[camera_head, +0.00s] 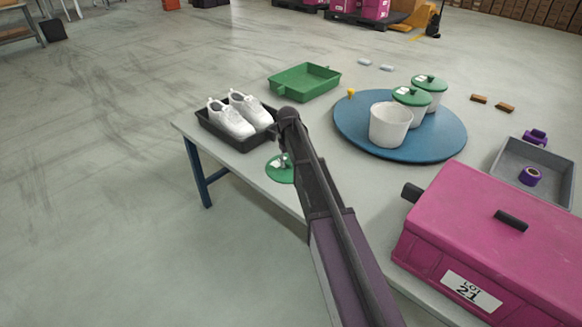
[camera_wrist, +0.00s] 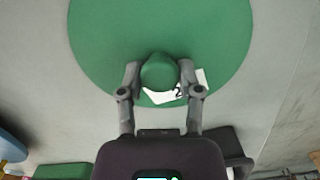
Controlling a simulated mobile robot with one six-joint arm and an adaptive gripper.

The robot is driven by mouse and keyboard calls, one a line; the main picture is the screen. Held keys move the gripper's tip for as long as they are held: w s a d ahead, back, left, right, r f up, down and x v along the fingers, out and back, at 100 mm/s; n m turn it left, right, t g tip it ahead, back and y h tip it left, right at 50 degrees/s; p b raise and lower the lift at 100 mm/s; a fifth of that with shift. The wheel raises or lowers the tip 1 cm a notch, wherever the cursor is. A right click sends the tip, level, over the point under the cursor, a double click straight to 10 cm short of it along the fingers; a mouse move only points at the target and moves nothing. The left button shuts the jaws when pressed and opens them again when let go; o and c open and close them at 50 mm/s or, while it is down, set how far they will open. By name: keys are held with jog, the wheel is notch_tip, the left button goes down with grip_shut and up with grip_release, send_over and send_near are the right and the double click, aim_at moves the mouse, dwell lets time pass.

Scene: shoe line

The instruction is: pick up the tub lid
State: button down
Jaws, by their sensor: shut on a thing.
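The green tub lid (camera_head: 277,174) is a round disc near the table's left edge, partly hidden by my arm. In the wrist view the lid (camera_wrist: 160,35) fills the top middle, with a round green knob (camera_wrist: 159,72) and a white label beside it. My gripper (camera_wrist: 159,80) has one finger on each side of the knob and is shut on it. The gripper also shows small in the head view (camera_head: 283,160). I cannot tell whether the lid is clear of the table. An open white tub (camera_head: 390,126) stands on the blue round board.
The blue round board (camera_head: 445,140) also bears two tubs with green lids (camera_head: 411,96) (camera_head: 430,82). A black tray (camera_head: 240,143) with white shoes lies close left of the lid. A green tray (camera_head: 305,80), grey tray (camera_head: 510,165) and pink case (camera_head: 490,235) surround.

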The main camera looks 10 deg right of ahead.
aim_at(288, 161)
jog(key=shift+r, duration=0.2)
notch_tip(288, 161, up, 3)
jog(key=p, duration=0.3)
jog(key=shift+r+p, duration=0.1)
jog(key=shift+p, duration=0.2)
jog(key=s+d, duration=0.1)
jog(key=s, duration=0.4)
jog(key=s+d+r+p, duration=0.1)
jog(key=s+d, duration=0.1)
jog(key=s, duration=0.3)
jog(key=s+d, duration=0.2)
jog(key=s, duration=0.3)
jog(key=shift+d+r, duration=0.2)
jog(key=shift+d, duration=0.05)
jog(key=shift+s, duration=0.15)
